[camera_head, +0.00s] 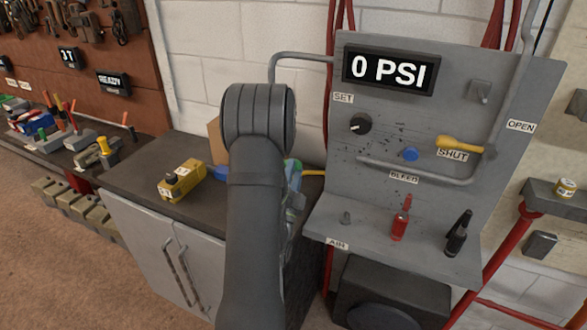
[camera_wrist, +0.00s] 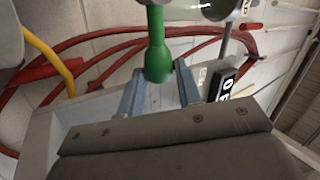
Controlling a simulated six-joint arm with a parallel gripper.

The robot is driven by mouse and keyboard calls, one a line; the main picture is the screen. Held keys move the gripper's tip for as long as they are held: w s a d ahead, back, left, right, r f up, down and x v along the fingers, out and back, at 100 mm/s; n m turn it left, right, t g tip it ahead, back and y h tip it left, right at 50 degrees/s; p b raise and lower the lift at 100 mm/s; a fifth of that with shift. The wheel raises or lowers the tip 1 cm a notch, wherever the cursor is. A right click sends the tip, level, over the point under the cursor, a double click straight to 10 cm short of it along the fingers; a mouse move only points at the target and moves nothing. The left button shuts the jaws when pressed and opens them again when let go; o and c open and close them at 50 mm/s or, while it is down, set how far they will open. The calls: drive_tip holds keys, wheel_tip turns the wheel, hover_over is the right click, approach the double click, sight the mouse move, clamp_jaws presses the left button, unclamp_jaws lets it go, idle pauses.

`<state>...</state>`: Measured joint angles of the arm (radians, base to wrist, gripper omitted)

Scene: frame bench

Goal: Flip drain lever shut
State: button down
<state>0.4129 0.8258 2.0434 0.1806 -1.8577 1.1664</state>
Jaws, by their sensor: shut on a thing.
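The drain lever (camera_head: 460,145) has a yellow handle and sits on the right side of the grey panel (camera_head: 350,200) in the head view. Its handle points left from its pivot and lies just above the SHUT label (camera_head: 453,155); the OPEN label (camera_head: 520,126) is above and right of the pivot. In the wrist view, my gripper (camera_wrist: 160,75) has its two blue-grey fingers on either side of a green rounded object (camera_wrist: 158,45) and is shut on it. My arm hides the gripper in the head view, left of the panel and away from the lever.
The display (camera_head: 391,71) reads 0 PSI. A black knob (camera_head: 360,124), a blue knob (camera_head: 410,154) and a grey pipe are on the panel. Red (camera_head: 400,222) and black bottles stand on its shelf. A yellow device (camera_head: 180,181) is on the left bench. Red hoses (camera_wrist: 100,55) cross the wrist view.

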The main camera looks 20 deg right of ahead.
drive_tip(key=shift+a+f+m+g+h, duration=0.15)
drive_tip(key=shift+f+m+g+h, duration=0.3)
drive_tip(key=shift+m, duration=0.35)
drive_tip(key=c, duration=1)
unclamp_jaws()
drive_tip(key=shift+w, duration=0.1)
drive_tip(key=shift+c, duration=0.2)
drive_tip(key=shift+r, duration=0.1)
